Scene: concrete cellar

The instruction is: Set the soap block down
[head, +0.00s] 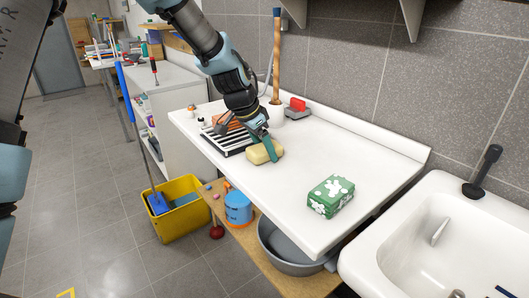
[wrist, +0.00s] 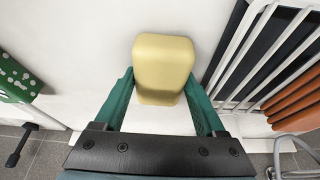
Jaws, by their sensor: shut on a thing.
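The soap block (head: 264,152) is a pale yellow block with rounded edges. My gripper (head: 267,147) is shut on it, over the white worktop (head: 285,185). In the wrist view the soap block (wrist: 163,62) sits between the tips of my two green fingers (wrist: 164,98) and extends beyond them. The block is at or just above the worktop surface; I cannot tell whether it touches.
A black-and-white slatted rack (head: 226,140) stands close to the left of the soap. A green patterned box (head: 331,196) stands near the front right. A white sink (head: 445,240) is further right. The worktop between soap and box is clear.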

